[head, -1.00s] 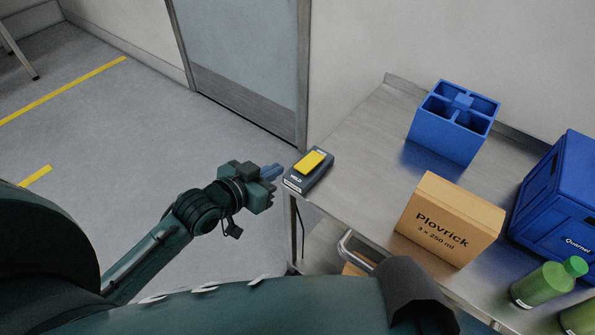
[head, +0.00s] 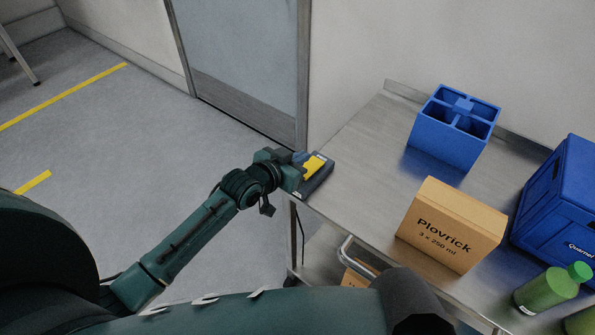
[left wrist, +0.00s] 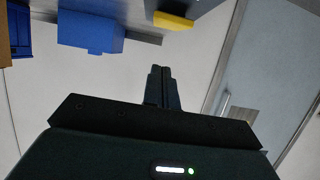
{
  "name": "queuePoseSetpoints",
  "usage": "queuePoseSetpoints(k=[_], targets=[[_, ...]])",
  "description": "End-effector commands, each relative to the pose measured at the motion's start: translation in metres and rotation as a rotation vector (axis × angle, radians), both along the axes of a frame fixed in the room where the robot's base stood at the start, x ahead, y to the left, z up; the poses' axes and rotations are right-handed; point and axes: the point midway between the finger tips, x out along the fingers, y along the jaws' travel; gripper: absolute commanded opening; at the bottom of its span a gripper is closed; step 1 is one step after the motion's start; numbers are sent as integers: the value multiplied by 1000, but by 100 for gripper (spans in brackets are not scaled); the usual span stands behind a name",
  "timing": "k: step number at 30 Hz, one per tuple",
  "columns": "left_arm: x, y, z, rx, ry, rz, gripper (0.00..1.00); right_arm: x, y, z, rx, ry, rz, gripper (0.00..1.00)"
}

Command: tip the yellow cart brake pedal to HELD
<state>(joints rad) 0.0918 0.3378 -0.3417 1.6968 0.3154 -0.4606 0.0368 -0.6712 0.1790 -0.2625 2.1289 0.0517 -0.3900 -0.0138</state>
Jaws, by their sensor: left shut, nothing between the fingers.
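The yellow pedal (head: 315,166) sits on a dark base (head: 318,181) at the near left corner of the steel cart. My left gripper (head: 299,158) is at the left side of the pedal and covers part of it. Its fingers are shut and empty. In the left wrist view, the shut fingers (left wrist: 161,84) point toward the yellow pedal (left wrist: 174,21), which shows beyond and above the tips. I cannot tell whether they touch it. The label on the base is mostly hidden, and the pedal's tilt is hard to read. My right gripper is out of view.
On the steel cart top (head: 365,165) stand a blue divided caddy (head: 446,150), a Plovrick carton (head: 450,228), a blue crate (head: 565,205) and green bottles (head: 545,290). The cart top between pedal and caddy is clear. A cart handle (head: 355,255) juts out in front.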

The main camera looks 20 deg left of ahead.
Motion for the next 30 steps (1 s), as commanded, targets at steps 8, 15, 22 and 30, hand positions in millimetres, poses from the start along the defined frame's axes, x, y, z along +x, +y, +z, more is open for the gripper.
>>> queuePoseSetpoints(k=[8,15,22,30], targets=[[-6,2,-35,-1,1,-1,0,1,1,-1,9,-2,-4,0],[-7,2,-39,0,1,-1,0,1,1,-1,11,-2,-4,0],[-9,3,-44,1,3,-1,0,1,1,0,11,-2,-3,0],[-10,4,-50,1,3,0,0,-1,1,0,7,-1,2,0]])
